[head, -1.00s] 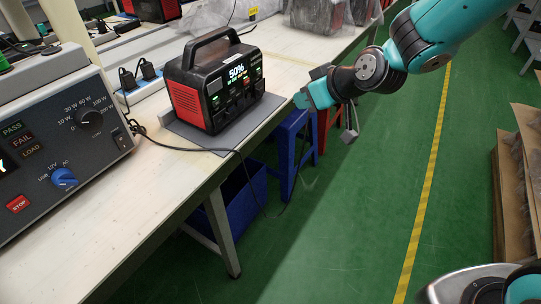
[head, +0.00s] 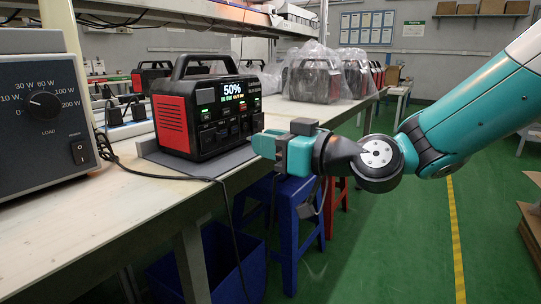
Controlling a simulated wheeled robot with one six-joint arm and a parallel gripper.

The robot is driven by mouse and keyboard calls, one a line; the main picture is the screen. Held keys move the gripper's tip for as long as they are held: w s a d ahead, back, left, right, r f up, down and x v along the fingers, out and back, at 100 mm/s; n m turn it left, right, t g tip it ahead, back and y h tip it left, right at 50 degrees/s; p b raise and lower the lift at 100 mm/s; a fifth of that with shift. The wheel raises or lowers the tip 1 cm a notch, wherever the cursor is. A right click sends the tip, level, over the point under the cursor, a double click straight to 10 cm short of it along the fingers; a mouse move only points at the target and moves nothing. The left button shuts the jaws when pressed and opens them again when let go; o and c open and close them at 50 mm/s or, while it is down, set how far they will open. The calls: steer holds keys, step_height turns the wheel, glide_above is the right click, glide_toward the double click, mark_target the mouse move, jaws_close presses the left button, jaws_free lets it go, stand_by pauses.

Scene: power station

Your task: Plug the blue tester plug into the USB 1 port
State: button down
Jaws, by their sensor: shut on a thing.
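The black and red power station (head: 172,125) stands on a grey mat (head: 212,170) on the bench, its screen lit at 50%. Its front ports (head: 222,132) face right, toward my gripper; the labels are too small to tell which is USB 1. My gripper (head: 264,145), with teal fingers, is level with the lower front of the station, close to its right end. I cannot tell whether it touches. The fingers are shut; the blue plug between them is hidden. A black cable (head: 236,232) from the tester's side hangs over the bench edge.
The grey load tester (head: 42,120) stands at the left of the bench. Wrapped units (head: 312,78) stand farther back. Blue stools (head: 290,215) and a blue bin (head: 175,275) are below the bench edge.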

mark_target(224, 134)
steer(key=shift+p+x, duration=1.95)
steer(key=shift+x, duration=0.6)
steer(key=shift+w+a, duration=0.1)
steer(key=shift+a, duration=0.05)
steer(key=shift+f+b, duration=0.1)
steer(key=shift+b, duration=0.5)
steer(key=shift+w+a, duration=0.15)
steer(key=shift+w+a, duration=0.25)
steer(key=shift+a, duration=0.1)
steer(key=shift+w+a, duration=0.1)
steer(key=shift+a, duration=0.05)
